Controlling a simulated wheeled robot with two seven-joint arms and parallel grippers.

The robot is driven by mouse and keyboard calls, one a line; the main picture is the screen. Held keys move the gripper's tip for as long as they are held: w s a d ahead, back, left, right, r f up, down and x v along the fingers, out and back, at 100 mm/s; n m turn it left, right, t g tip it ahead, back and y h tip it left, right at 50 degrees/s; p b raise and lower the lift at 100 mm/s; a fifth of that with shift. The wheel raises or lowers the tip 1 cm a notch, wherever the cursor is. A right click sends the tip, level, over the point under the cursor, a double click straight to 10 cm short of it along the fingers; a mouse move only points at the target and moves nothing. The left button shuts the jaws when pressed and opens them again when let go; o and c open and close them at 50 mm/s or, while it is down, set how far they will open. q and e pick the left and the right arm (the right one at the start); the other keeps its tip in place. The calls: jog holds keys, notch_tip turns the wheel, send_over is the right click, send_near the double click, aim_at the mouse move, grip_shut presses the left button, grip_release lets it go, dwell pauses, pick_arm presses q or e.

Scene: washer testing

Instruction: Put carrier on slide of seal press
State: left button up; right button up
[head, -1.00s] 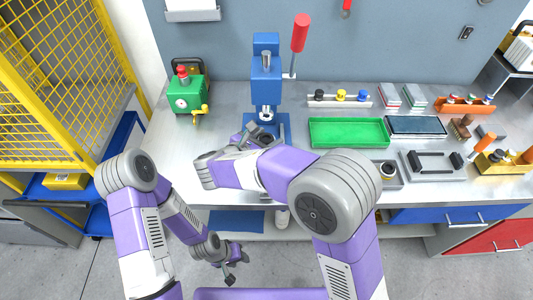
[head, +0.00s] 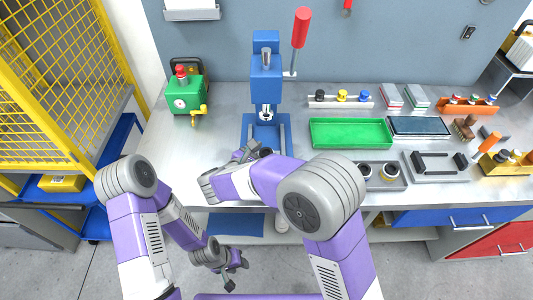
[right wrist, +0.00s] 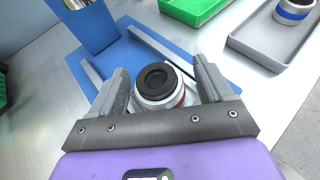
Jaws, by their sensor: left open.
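The blue seal press (head: 266,85) stands at the back middle of the bench. Its blue base (head: 252,124) carries two grey slide rails, which also show in the right wrist view (right wrist: 160,47). My right gripper (head: 258,152) is at the front of the base. In the right wrist view, its fingers (right wrist: 162,82) close on both sides of a silver carrier (right wrist: 157,84) with a black ring on top and a red band. The carrier is upright near the rails' front; whether it touches the base is unclear. My left gripper (head: 234,274) is open and empty, below the bench edge.
A grey tray (head: 381,186) with more round carriers, one blue-banded, lies right of my right arm. A green tray (head: 350,133) is behind it. A green device (head: 187,95) stands left of the press. The bench between them is clear. The press's red-handled lever (head: 301,28) is raised.

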jog(key=shift+r, duration=0.2)
jog(key=shift+s+a+r, duration=0.15)
jog(key=shift+s+a, duration=0.05)
jog(key=p+v, duration=0.5)
jog(key=v, duration=0.6)
jog(key=shift+s+a, duration=0.2)
